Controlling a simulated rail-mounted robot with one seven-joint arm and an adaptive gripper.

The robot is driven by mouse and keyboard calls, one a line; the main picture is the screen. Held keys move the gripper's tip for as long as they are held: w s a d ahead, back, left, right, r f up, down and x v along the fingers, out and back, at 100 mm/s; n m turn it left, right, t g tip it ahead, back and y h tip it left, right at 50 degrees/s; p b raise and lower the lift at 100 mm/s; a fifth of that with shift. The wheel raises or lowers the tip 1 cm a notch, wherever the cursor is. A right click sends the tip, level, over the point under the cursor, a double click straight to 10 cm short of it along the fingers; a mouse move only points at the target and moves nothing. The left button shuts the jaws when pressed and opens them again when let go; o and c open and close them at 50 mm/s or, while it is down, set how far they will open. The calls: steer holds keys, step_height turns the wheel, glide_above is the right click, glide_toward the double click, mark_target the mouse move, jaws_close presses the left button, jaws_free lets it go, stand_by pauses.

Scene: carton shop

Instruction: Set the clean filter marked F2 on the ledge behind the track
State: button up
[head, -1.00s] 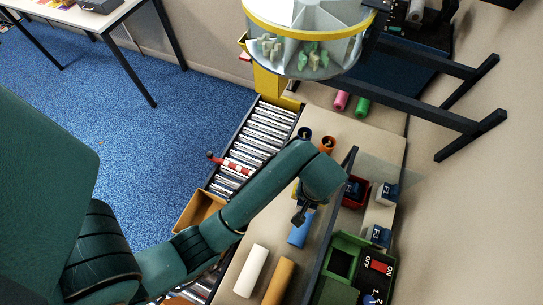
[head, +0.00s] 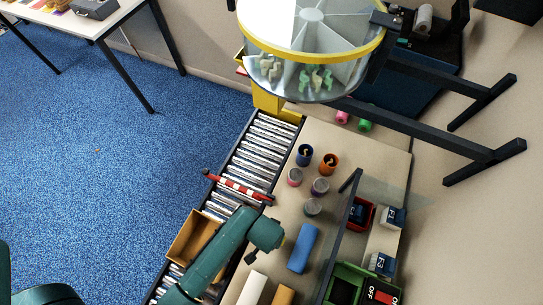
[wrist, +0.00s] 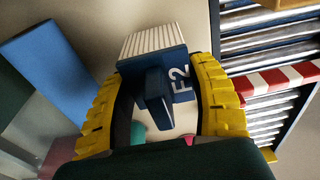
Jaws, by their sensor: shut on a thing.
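In the wrist view my gripper (wrist: 160,105) has its yellow fingers closed around the dark blue filter (wrist: 157,80). The filter has a white pleated face and the white mark F2 on its side. In the head view my gripper is mostly hidden below the green wrist, beside the roller track (head: 258,150), and the held filter cannot be made out. The track's rollers also show at the right of the wrist view (wrist: 265,45). A beige surface (head: 345,150) runs along the track's right side; I cannot tell which part is the ledge.
A red-and-white bar (head: 238,187) crosses the track. A blue block (head: 303,248), several small jars (head: 320,186) and blue and orange cups (head: 329,164) stand on the beige surface. Beyond a clear panel are a red bin (head: 368,216), a green bin (head: 343,290) and white-and-blue blocks (head: 382,263).

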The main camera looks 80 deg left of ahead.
steer(key=shift+f, duration=0.35)
steer(key=o, duration=1.2)
steer(key=shift+f, duration=0.15)
steer(key=shift+c, duration=0.2)
